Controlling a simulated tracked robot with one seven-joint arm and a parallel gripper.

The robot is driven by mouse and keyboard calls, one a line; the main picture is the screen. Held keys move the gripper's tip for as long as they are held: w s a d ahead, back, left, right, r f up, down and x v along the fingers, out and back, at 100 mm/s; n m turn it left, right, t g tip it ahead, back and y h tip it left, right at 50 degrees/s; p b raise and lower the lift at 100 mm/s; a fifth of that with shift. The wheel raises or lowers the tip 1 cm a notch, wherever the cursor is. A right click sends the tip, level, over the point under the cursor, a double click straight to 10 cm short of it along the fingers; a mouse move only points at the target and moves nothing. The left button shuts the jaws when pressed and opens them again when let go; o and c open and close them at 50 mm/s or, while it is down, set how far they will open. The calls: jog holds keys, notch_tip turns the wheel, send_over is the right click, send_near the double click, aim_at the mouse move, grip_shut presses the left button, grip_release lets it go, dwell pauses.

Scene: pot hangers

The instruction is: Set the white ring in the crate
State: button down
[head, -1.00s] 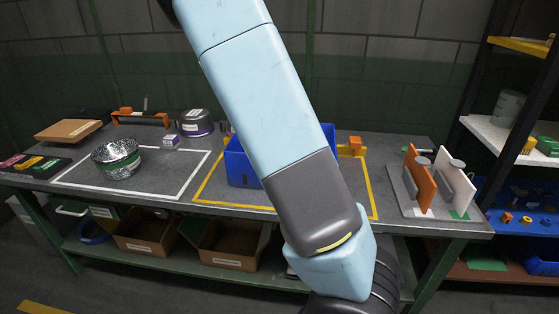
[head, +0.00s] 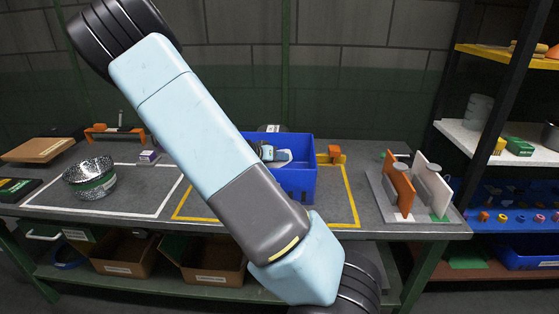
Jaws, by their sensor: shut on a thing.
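The blue crate (head: 298,180) stands on the table inside a yellow outline, partly hidden behind my arm. Small light-blue and dark shapes (head: 272,153) show in its opening, too small to tell what they are. I cannot make out the white ring. My arm crosses the head view from lower right to upper left. My gripper does not show clearly anywhere, so what it holds is hidden.
A speckled pot (head: 90,178) with a green band stands in the white outline at left. An orange and a white upright panel (head: 431,187) stand on a board right of the crate. A shelf unit (head: 478,137) rises at far right. Open boxes (head: 213,262) sit below the table.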

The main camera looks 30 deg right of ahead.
jog(key=shift+s+f, duration=0.1)
jog(key=shift+f, duration=0.35)
jog(key=shift+f, duration=0.1)
jog(key=c, duration=0.9)
grip_release()
jog(key=shift+o, duration=0.2)
jog(key=shift+a+r, duration=0.15)
jog(key=shift+r, duration=0.05)
jog(key=v, duration=1.1)
jog(key=shift+a+r, duration=0.15)
jog(key=shift+a, duration=0.2)
jog(key=shift+s, duration=0.1)
